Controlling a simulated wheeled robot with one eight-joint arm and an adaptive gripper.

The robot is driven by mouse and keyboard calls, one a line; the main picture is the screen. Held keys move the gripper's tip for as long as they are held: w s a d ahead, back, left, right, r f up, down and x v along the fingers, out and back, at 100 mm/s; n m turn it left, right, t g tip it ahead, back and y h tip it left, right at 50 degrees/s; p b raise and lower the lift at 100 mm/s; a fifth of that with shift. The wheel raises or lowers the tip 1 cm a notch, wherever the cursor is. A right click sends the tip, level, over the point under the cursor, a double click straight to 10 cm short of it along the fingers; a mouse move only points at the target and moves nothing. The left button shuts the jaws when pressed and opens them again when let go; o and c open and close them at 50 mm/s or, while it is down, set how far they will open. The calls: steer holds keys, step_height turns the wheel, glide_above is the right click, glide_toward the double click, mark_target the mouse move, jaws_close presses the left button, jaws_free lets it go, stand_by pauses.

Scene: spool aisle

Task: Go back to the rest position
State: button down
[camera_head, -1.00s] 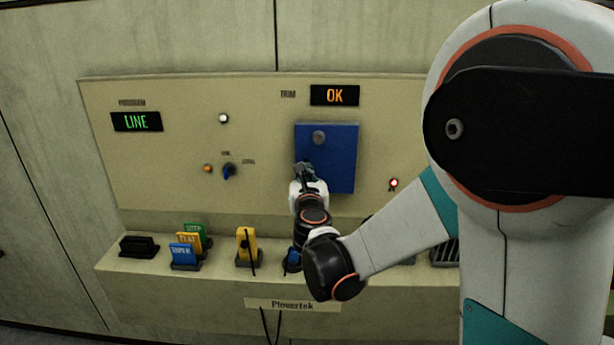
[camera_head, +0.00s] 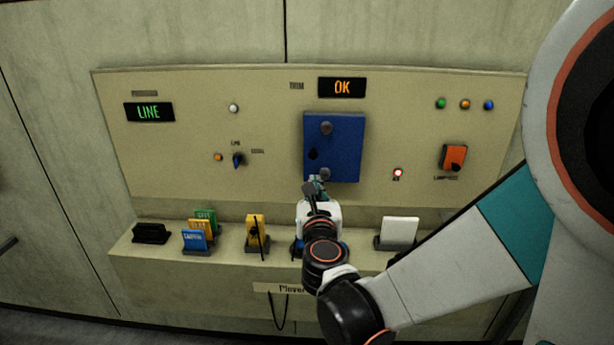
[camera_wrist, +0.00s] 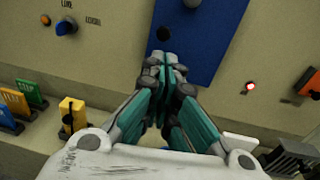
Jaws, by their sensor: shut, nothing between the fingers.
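My gripper (camera_head: 316,186) is in front of the lower edge of the blue plate (camera_head: 343,147) on the wall panel. In the wrist view my gripper (camera_wrist: 165,70) is shut and empty, its teal fingers drawn together over the lower part of the blue plate (camera_wrist: 205,35). A dark round hole and a grey knob (camera_head: 326,128) show on the plate. Whether the fingertips touch the plate I cannot tell. My forearm reaches in from the right and hides part of the ledge.
The beige panel (camera_head: 270,85) has a green LINE display (camera_head: 149,112), an orange OK display (camera_head: 341,87), a blue selector knob (camera_head: 238,160), a lit red lamp (camera_head: 398,173) and an orange switch (camera_head: 454,157). Colored tags, a yellow holder (camera_head: 255,231) and a white card (camera_head: 400,231) stand on the ledge.

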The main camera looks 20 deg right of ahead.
steer(key=s+a+r+n+g+y+b, duration=0.15)
steer(key=s+a+n+y, duration=0.25)
steer(key=n, duration=0.8)
steer(key=s+a+r+n+g+y, duration=0.1)
steer(key=s+a+r+n+y, duration=0.3)
steer(key=n, duration=0.8)
steer(key=s+d+f+n+g+h, duration=0.2)
steer(key=s+d+f+n+g, duration=0.2)
steer(key=s+f+n, duration=0.2)
steer(key=s+d+f+n+g+h, duration=0.2)
steer(key=s+d+f+n, duration=0.3)
steer(key=s, duration=0.6)
step_height(320, 180, down, 2)
steer(key=n+g, duration=0.1)
steer(key=n, duration=0.2)
steer(key=shift+d+n+g+b, duration=0.3)
steer(key=shift+g+b, duration=0.05)
steer(key=shift+b, duration=0.05)
steer(key=shift+s, duration=0.1)
